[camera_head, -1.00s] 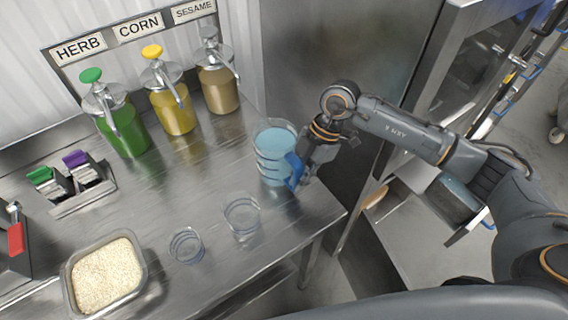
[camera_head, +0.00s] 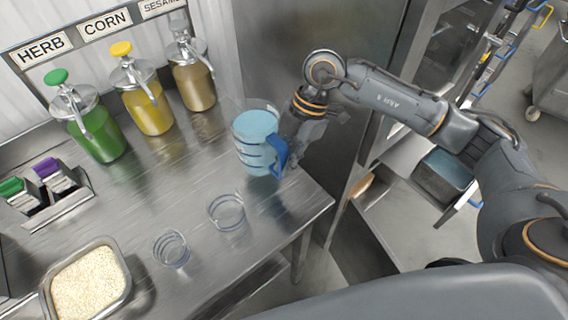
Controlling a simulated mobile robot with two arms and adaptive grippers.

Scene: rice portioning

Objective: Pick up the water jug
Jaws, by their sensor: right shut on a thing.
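The water jug (camera_head: 256,142) is a clear jug with light blue water and a blue handle, at the right end of the steel counter. It looks slightly tilted; whether its base touches the counter is hard to tell. My right gripper (camera_head: 288,150) is at the blue handle on the jug's right side and is shut on it. The fingers are partly hidden by the handle and the gripper body. My left gripper is not in view.
Two empty clear cups (camera_head: 227,212) and (camera_head: 172,249) stand in front of the jug. A rice tray (camera_head: 127,262) sits at the lower left. Green, yellow and brown pump bottles (camera_head: 192,85) line the back. The counter (camera_head: 150,200) has a free middle.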

